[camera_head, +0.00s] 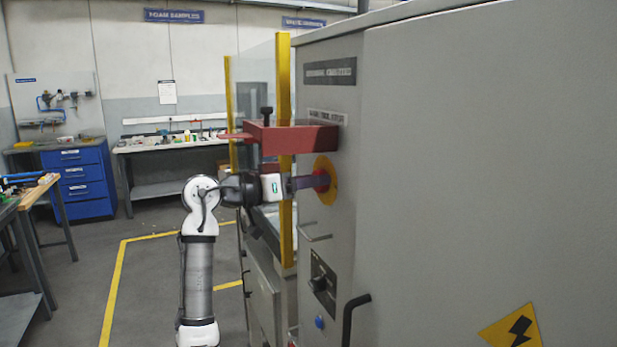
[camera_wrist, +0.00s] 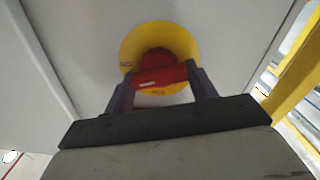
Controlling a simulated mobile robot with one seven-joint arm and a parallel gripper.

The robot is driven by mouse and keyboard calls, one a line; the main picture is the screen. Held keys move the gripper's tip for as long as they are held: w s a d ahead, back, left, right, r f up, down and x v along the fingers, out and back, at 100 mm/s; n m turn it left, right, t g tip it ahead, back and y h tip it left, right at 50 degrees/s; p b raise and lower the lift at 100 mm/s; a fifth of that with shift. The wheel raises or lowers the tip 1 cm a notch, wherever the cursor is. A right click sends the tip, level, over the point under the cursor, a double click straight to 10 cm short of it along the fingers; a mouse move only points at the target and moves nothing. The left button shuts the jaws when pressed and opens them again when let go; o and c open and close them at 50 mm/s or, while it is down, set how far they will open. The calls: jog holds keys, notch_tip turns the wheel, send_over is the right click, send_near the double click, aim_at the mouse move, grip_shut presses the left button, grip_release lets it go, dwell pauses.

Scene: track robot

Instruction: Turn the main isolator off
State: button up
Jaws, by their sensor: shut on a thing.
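The main isolator is a red rotary handle (camera_head: 321,181) on a round yellow plate (camera_head: 329,170), set on the side face of the grey cabinet. My gripper (camera_head: 306,182) reaches it from the left, with its fingers at the handle. In the wrist view, the red handle (camera_wrist: 160,76) lies crosswise in front of the yellow plate (camera_wrist: 183,42). My gripper's two dark fingers (camera_wrist: 162,90) stand on either side of the handle and are shut on it. The jaws' contact faces are partly hidden by the handle.
A red box-shaped bracket (camera_head: 290,138) juts out just above my gripper. A yellow post (camera_head: 284,80) with a clear panel stands beside the cabinet (camera_head: 480,170). Below the isolator are a thin handle (camera_head: 314,236), a black switch (camera_head: 322,283) and a blue button (camera_head: 319,322).

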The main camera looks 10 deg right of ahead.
jog(key=n+p, duration=0.1)
jog(key=n, duration=0.2)
jog(key=shift+w+r+n+p, duration=0.1)
jog(key=shift+r+n+p, duration=0.1)
jog(key=shift+n+p, duration=0.2)
jog(key=shift+w+a+f+n+p, duration=0.15)
jog(key=shift+n+p, duration=0.9)
jog(key=shift+n, duration=1.65)
jog(key=shift+s+d+f+n+p, duration=0.15)
jog(key=shift+n+p, duration=0.9)
jog(key=shift+n, duration=1.65)
jog(key=shift+w+a, duration=0.1)
jog(key=o, duration=0.6)
jog(key=shift+o, duration=0.2)
jog(key=shift+a+f, duration=0.1)
